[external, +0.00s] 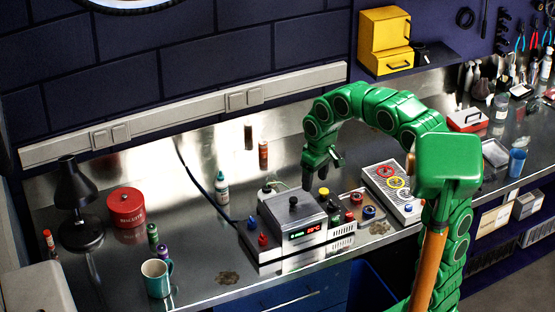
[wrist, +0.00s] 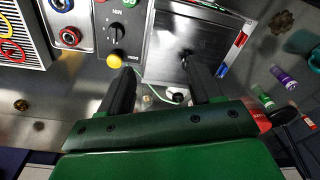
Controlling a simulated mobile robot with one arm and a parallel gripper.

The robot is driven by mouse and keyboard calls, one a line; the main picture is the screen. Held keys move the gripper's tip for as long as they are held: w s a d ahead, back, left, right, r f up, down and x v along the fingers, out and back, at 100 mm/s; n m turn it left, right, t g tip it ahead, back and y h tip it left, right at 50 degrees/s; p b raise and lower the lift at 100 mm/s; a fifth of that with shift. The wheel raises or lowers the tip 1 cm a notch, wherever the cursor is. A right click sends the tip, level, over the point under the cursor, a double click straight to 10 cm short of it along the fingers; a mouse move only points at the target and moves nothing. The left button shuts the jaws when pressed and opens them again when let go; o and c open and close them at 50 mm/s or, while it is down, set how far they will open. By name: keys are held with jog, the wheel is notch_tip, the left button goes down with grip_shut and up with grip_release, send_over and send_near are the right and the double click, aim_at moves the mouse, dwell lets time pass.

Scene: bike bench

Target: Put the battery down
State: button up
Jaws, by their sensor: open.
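My gripper (external: 322,172) hangs above the back of the grey box with a red display (external: 298,222), under the green arm. In the wrist view my gripper (wrist: 158,67) has its two dark fingers wide apart, with nothing held between them. I cannot say for sure which thing is the battery. An orange-brown cylinder (external: 263,155) stands upright near the back wall. A green cylinder (external: 152,234) and a purple one (external: 162,252) stand by the teal mug; these also show in the wrist view, green (wrist: 262,97) and purple (wrist: 283,77).
A panel with red and yellow rings (external: 392,190) lies right of the box. A teal-capped bottle (external: 221,188) stands to its left. A red tin (external: 126,207), black lamp (external: 79,205) and teal mug (external: 157,277) stand at the left.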

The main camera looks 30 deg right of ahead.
jog(key=s+d+f+m, duration=0.1)
jog(key=s+d, duration=0.4)
jog(key=s, duration=0.4)
jog(key=s+d+f+m+g, duration=0.1)
jog(key=s+d, duration=0.4)
jog(key=s, duration=0.5)
jog(key=s+d+f+m+g, duration=0.1)
jog(key=s+d+f+m, duration=0.1)
jog(key=s+d, duration=0.3)
jog(key=s+f, duration=0.1)
jog(key=s, duration=0.3)
jog(key=shift+s+h, duration=0.2)
jog(key=shift+h, duration=0.1)
jog(key=shift+d, duration=0.1)
